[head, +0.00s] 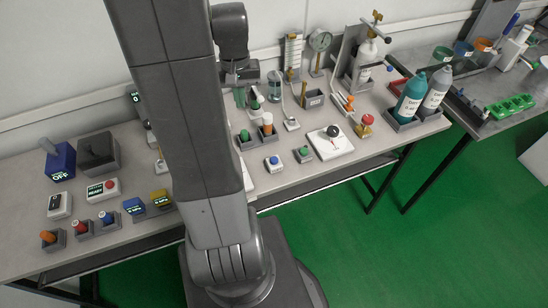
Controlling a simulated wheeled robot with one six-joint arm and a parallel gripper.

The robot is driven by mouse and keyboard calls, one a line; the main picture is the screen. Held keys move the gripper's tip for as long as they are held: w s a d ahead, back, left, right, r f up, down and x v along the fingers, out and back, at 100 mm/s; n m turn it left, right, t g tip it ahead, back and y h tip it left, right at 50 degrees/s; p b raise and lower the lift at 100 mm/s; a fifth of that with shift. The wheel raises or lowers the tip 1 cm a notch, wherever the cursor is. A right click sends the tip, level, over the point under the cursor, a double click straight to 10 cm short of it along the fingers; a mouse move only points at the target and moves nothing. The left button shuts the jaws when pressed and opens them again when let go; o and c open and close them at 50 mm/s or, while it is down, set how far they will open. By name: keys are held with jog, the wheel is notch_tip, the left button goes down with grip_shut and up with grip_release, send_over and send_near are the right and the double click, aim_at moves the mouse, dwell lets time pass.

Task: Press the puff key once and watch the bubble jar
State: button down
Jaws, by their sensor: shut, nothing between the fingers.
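My gripper (241,84) points down over the back of the bench, right of my arm column. It is small in view and looks shut and empty. A small clear jar (274,86) with a dark top stands just right of it, apart from it, and looks like the bubble jar; I cannot make out bubbles. A pale key block with a blue button (273,163) sits at the bench's front edge. A grey block with a green button (304,153) sits right of it. Their labels are too small to read, so I cannot tell which is the puff key.
A white plate with a dark knob (331,142) and a red-topped brass piece (365,125) stand to the right. Two bottles stand in a grey tray (424,123). Several button blocks and a blue box (60,161) are at left. My column hides the middle bench.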

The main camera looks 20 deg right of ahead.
dwell(0.9)
jog(key=w+a+m+t+y, duration=0.1)
jog(key=a+m, duration=0.3)
jog(key=a, duration=0.4)
jog(key=w+a+f+m+t+y, duration=0.1)
jog(key=w+a+m+y, duration=0.2)
jog(key=a, duration=0.6)
jog(key=w+a+f+m+t+y, duration=0.1)
jog(key=a+m+y, duration=0.3)
jog(key=a, duration=0.4)
jog(key=shift+w+a+m+t, duration=0.4)
jog(key=shift+w+t, duration=0.1)
jog(key=shift+w, duration=0.3)
jog(key=shift+d, duration=0.1)
